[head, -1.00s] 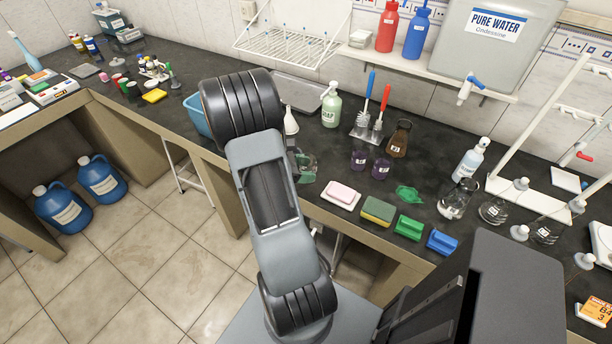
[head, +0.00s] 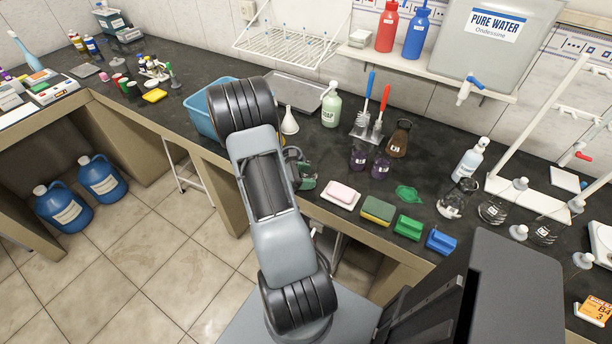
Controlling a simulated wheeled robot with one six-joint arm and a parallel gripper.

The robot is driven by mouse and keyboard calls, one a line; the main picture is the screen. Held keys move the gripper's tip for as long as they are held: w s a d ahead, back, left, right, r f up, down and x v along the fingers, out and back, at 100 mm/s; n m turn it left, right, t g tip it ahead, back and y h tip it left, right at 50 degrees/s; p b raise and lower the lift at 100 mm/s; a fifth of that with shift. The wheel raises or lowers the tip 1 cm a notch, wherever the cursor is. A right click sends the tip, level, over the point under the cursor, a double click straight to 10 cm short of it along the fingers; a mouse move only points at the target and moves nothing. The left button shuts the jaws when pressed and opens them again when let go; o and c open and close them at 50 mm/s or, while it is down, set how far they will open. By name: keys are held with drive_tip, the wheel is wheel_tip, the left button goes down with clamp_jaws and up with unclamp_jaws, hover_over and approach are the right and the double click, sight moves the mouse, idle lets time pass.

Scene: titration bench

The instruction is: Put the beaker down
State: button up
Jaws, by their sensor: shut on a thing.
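My gripper (head: 293,155) is at the counter's front edge, right of my arm, and is mostly hidden behind it. It is shut on a small clear beaker with green in it (head: 306,172), which is partly covered by my arm. I cannot tell whether the beaker's base touches the counter. Two small beakers with purple contents (head: 358,158) stand on the counter to the right.
A blue tub (head: 203,112) and a white funnel (head: 290,122) are behind my arm. A soap bottle (head: 330,106), brushes (head: 368,118), a pink soap dish (head: 341,194) and a sponge (head: 377,210) are near. Dark counter shows between the soap bottle and the soap dish.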

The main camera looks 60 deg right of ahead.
drive_tip(key=o, duration=1)
drive_tip(key=shift+w+a+r, duration=0.15)
drive_tip(key=shift+r, duration=0.05)
drive_tip(key=b+v, duration=0.1)
drive_tip(key=v, duration=1.1)
drive_tip(key=a+r+m+t+y, duration=0.3)
drive_tip(key=a+t, duration=0.1)
drive_tip(key=a, duration=0.4)
drive_tip(key=s+a+r+m+t+y, duration=0.1)
drive_tip(key=a+r+m+t+y, duration=0.2)
drive_tip(key=a, duration=0.6)
drive_tip(key=s+a+r+m+t+y, duration=0.1)
drive_tip(key=a+r+m+t+y, duration=0.1)
drive_tip(key=a+r+t, duration=0.3)
drive_tip(key=shift+a+r+m+t+y, duration=0.1)
drive_tip(key=shift+a+m+t+y, duration=0.2)
drive_tip(key=shift+a, duration=0.65)
drive_tip(key=shift+a+r+m+t+y, duration=0.1)
drive_tip(key=shift+a+t+y, duration=0.25)
drive_tip(key=shift+a, duration=0.6)
drive_tip(key=shift+o, duration=0.5)
